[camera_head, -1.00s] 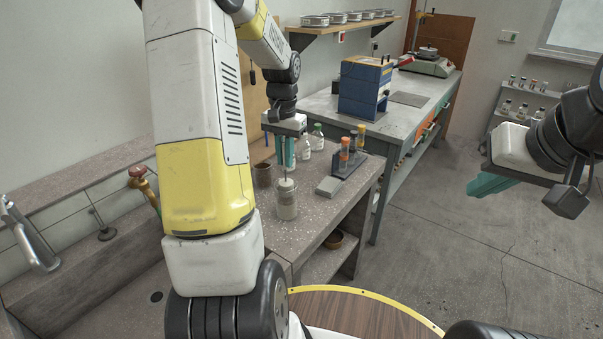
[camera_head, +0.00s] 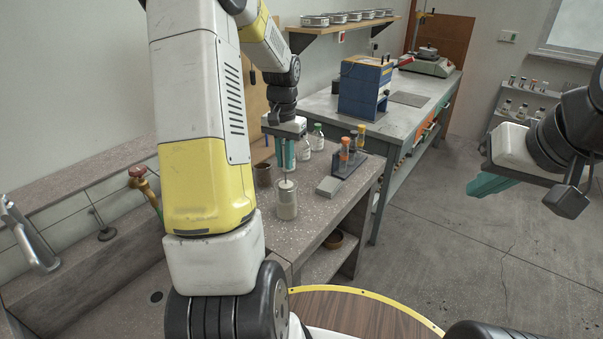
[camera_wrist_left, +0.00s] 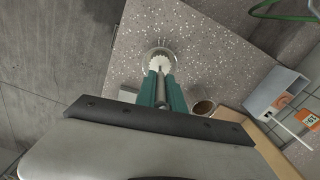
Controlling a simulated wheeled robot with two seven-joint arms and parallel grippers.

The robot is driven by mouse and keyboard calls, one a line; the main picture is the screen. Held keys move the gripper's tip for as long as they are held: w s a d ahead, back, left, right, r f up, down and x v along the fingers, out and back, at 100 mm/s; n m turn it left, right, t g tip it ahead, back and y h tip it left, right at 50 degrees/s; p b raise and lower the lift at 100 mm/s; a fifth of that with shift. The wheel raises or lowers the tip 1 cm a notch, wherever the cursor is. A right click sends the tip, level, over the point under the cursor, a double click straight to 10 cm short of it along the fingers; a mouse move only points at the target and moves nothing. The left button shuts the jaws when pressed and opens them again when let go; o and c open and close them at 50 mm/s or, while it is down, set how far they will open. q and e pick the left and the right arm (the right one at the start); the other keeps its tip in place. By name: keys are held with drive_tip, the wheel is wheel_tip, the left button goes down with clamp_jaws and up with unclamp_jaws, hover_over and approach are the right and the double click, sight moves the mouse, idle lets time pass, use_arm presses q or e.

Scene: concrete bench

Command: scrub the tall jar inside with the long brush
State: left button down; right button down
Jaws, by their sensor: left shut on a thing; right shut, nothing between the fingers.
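The tall jar (camera_head: 287,210) is a clear glass cylinder standing upright near the front edge of the speckled bench. My left gripper (camera_head: 287,164) is above it, pointing down and shut on the long brush (camera_head: 287,184). The brush hangs upright with its pale bristles at the jar's mouth. In the left wrist view the white bristles (camera_wrist_left: 160,62) show inside the jar's round rim (camera_wrist_left: 146,51). How deep they reach is hard to tell. My right gripper (camera_head: 480,186) is shut and empty, over the floor at the right.
A brown cup (camera_head: 263,175) stands left of the jar. A grey block (camera_head: 328,187) and a rack of tubes (camera_head: 352,164) are to its right, with bottles (camera_head: 317,142) behind. A sink with a tap (camera_head: 28,240) is at the left.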

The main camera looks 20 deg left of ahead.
use_arm(q)
drive_tip(key=shift+r, duration=4.9)
drive_tip(key=shift+s+d, duration=0.1)
drive_tip(key=shift+s, duration=0.05)
